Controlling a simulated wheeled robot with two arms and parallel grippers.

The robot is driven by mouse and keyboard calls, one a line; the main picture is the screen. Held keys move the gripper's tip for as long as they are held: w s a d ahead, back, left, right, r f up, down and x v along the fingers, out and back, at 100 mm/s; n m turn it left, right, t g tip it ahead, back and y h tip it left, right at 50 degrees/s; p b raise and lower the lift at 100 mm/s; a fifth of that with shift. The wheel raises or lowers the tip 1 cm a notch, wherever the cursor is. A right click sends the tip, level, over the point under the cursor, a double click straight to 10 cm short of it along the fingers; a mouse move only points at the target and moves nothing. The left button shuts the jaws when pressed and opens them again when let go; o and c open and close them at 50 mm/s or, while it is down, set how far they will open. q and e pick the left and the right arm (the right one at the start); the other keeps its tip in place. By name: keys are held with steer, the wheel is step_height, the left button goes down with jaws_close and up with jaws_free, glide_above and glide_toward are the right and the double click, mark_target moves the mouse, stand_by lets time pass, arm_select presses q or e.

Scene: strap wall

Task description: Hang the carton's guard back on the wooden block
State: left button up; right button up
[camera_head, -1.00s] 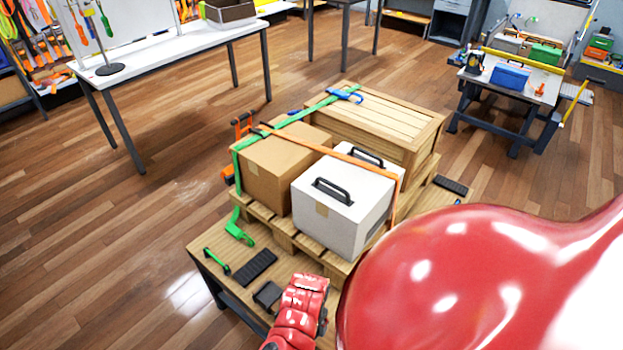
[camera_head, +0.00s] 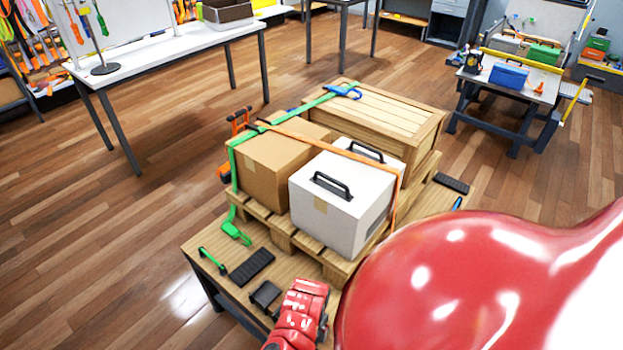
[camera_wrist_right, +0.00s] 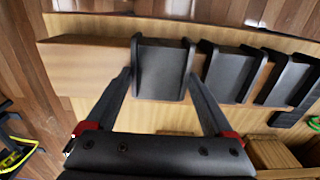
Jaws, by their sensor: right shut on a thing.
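In the right wrist view my right gripper (camera_wrist_right: 160,85) is shut on a black guard (camera_wrist_right: 163,70), a short channel with raised side lips. The guard is in front of one end of the brown wooden block (camera_wrist_right: 85,65); I cannot tell whether it rests on the block or is just clear of it. In the head view the brown carton (camera_head: 270,170) stands on the pallet with a green strap (camera_head: 232,165) and an orange strap (camera_head: 300,133) over it. My right gripper is hidden there behind my large red arm.
More black guards (camera_wrist_right: 230,72) (camera_wrist_right: 287,80) sit in a row right of the held one. A white case (camera_head: 340,205) and wooden crate (camera_head: 385,120) share the pallet. Black pieces (camera_head: 252,266) (camera_head: 265,295) lie on the near table (camera_head: 215,285). Open floor lies left.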

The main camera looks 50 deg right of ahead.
steer(key=o, duration=1.1)
steer(key=shift+r, duration=0.1)
step_height(320, 180, up, 17)
steer(key=p, duration=0.2)
steer(key=shift+r, duration=0.15)
